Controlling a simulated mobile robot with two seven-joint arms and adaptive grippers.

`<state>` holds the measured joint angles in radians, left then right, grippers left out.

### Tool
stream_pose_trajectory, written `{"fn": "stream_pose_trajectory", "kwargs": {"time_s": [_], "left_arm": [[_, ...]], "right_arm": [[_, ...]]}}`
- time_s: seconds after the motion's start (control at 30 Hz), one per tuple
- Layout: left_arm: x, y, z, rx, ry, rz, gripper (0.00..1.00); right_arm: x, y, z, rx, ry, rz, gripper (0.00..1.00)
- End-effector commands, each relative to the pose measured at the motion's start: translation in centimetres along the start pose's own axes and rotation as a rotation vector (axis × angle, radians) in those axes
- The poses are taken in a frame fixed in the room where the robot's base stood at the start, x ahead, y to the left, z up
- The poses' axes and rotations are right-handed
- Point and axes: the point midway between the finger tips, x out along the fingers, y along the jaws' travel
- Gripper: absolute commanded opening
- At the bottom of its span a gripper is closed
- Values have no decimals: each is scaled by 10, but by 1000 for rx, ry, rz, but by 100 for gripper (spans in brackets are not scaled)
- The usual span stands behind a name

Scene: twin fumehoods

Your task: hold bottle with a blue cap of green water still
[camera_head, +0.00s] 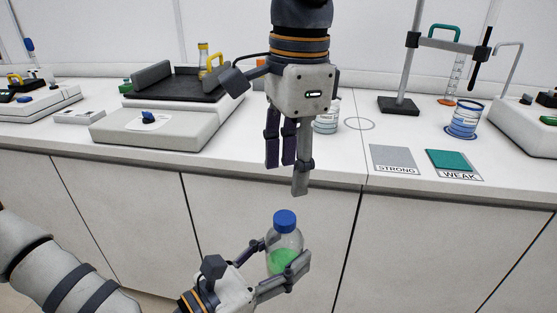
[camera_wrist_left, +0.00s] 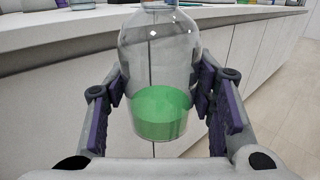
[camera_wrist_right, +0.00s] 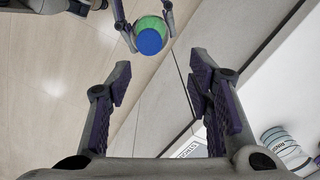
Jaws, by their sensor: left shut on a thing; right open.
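A clear bottle (camera_head: 285,243) with a blue cap (camera_head: 285,221) holds green water (camera_head: 281,260). My left gripper (camera_head: 277,268) is shut on the bottle's sides and holds it upright in front of the bench, below the worktop. In the left wrist view the bottle (camera_wrist_left: 160,60) stands between the purple-padded fingers, green water in its lower part. My right gripper (camera_head: 289,170) points down above the bottle, open and empty, apart from the cap. In the right wrist view the blue cap (camera_wrist_right: 149,42) shows beyond the open fingers (camera_wrist_right: 161,85).
The white bench (camera_head: 355,175) carries a shaker (camera_head: 160,120), a grey STRONG card (camera_head: 394,159), a teal WEAK card (camera_head: 453,163), a stand (camera_head: 400,100) and a blue-labelled beaker (camera_head: 464,120). A labelled container (camera_head: 326,122) stands behind my right gripper. Open space lies before the cabinets.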

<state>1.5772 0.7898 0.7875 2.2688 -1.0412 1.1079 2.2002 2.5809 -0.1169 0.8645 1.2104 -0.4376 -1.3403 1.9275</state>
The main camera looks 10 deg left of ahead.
Motion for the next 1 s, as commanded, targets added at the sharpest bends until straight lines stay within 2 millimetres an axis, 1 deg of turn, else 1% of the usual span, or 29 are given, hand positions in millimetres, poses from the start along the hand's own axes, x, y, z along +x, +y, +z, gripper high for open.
{"fn": "stream_pose_trajectory", "kwargs": {"time_s": [0.03, 0.07, 0.17, 0.27, 0.4, 0.5, 0.6, 0.7, 0.9, 0.93, 0.97, 1.0], "left_arm": [[0, 0, 0, 0, -1, 0, 0], [0, 0, 0, 0, -1, 0, 0], [0, 0, 0, 0, -1, 0, 0], [0, 0, 0, 0, -1, 0, 0], [0, 0, 0, 0, -1, 0, 0], [0, 0, 0, 0, -1, 0, 0], [0, 0, 0, 0, -1, 0, 0], [0, 0, 1, 0, -2, 0, 0], [0, 0, 1, 0, -2, 0, 0], [0, 0, 1, 1, -2, 0, 0], [0, 0, 1, 0, -2, 0, 0], [0, 0, 1, 0, -2, 0, 0]], "right_arm": [[-4, 2, 8, 52, 17, 10, 47], [-5, 3, 12, 82, 23, 15, 47], [-4, 5, 19, 139, 37, 27, 47], [11, 7, 19, 149, 38, 32, 47], [40, 8, 17, 149, 37, 32, 47], [57, 8, 17, 148, 36, 31, 47], [68, 8, 16, 147, 37, 29, 47], [72, 8, 16, 147, 37, 27, 47], [72, 8, 16, 147, 37, 26, 47], [72, 8, 16, 147, 37, 26, 42], [72, 8, 16, 147, 37, 26, 36], [72, 8, 16, 147, 37, 26, 26]]}}
